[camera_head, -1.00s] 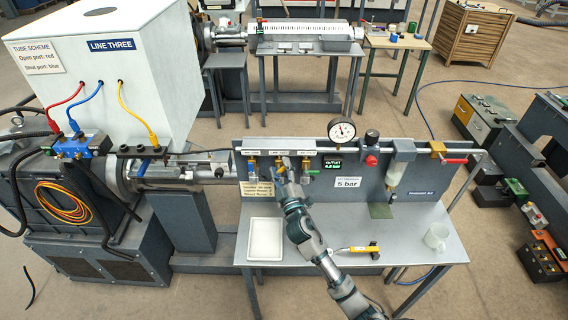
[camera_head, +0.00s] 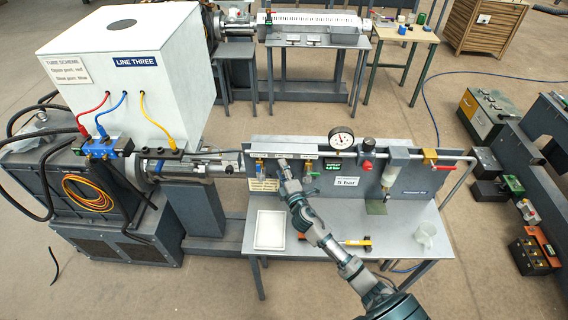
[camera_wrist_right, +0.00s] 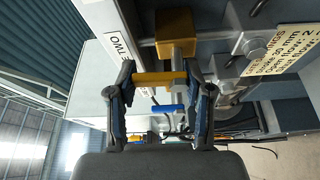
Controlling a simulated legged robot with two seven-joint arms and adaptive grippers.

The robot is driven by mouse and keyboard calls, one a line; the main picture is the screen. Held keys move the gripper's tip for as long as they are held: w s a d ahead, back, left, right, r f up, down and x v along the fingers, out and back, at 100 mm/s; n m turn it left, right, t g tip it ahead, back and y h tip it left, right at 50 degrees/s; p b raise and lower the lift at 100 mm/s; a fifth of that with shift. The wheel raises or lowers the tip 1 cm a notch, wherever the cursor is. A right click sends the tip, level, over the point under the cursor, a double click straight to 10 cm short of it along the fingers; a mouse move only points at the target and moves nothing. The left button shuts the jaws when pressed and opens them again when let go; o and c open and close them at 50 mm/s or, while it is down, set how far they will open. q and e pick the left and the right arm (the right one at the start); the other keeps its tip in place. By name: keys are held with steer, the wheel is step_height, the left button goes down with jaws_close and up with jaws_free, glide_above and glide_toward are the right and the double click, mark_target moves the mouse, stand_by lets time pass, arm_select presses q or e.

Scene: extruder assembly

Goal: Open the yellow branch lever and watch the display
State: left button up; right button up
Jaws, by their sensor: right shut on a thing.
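My right gripper (camera_head: 285,172) is at the middle valve on the grey panel (camera_head: 403,181). In the right wrist view the fingers (camera_wrist_right: 160,88) are shut on the yellow branch lever (camera_wrist_right: 160,78), under a yellow valve block (camera_wrist_right: 176,28). A label reading "TWO" (camera_wrist_right: 116,44) is beside it. In the head view the gripper mostly hides this lever. The dark display (camera_head: 341,163) with green digits is right of the valves; its digits are too small to read surely. A blue lever (camera_wrist_right: 167,108) shows beyond the fingers. My left gripper is not in view.
A round gauge (camera_head: 341,138) tops the panel. Other branch valves stand left (camera_head: 260,167) and right (camera_head: 309,168) of my gripper. On the bench are a white tray (camera_head: 259,245), a yellow-handled tool (camera_head: 350,242) and a clear mug (camera_head: 426,232).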

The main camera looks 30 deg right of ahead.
steer(key=shift+f+n+p, duration=0.1)
steer(key=shift+n+p, duration=0.5)
steer(key=shift+p, duration=0.15)
steer(key=o, duration=0.9)
steer(key=shift+o, duration=1.4)
steer(key=shift+w+f+g, duration=0.1)
steer(key=shift+g, duration=0.2)
steer(key=shift+w, duration=0.1)
